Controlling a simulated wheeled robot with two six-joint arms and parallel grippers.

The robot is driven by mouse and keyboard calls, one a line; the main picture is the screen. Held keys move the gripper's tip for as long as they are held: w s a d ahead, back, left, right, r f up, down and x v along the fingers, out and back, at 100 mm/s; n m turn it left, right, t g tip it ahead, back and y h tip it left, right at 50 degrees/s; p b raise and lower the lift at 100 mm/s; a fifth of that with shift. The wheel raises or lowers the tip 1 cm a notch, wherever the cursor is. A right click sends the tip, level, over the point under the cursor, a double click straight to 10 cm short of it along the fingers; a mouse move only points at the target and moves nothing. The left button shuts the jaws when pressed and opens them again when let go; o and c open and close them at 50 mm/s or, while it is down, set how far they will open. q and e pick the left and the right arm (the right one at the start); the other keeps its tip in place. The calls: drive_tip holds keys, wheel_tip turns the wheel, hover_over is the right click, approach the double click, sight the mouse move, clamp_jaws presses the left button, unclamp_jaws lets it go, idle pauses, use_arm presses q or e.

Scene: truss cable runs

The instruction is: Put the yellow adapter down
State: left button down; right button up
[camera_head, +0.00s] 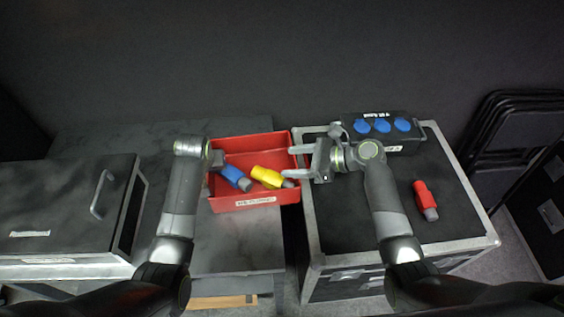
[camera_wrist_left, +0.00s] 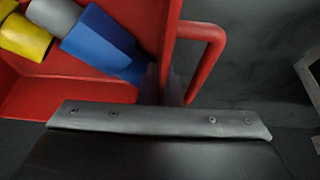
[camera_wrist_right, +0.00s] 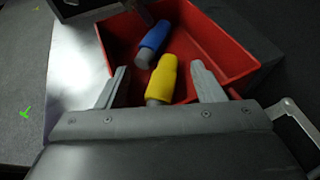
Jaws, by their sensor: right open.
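The yellow adapter (camera_head: 267,177) lies in the red bin (camera_head: 243,201), its grey end toward the bin's right wall. The blue adapter (camera_head: 235,177) lies beside it, to the left. My right gripper (camera_head: 299,161) is open and empty at the bin's right edge. In the right wrist view the yellow adapter (camera_wrist_right: 162,77) shows between the spread fingers (camera_wrist_right: 161,84), with a gap on each side. My left gripper (camera_head: 214,160) is at the bin's left wall.
A red adapter (camera_head: 425,198) lies on the right case (camera_head: 345,235), with a black box with blue sockets (camera_head: 382,128) behind it. A dark case with a handle (camera_head: 65,210) stands at left. Folded chairs (camera_head: 515,130) stand at far right.

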drive_tip(key=v, duration=0.7)
drive_tip(key=shift+d+r, duration=0.2)
drive_tip(key=shift+d, duration=0.05)
drive_tip(key=shift+s, duration=0.1)
use_arm(q)
drive_tip(key=c, duration=1.5)
unclamp_jaws()
drive_tip(key=shift+c, duration=0.2)
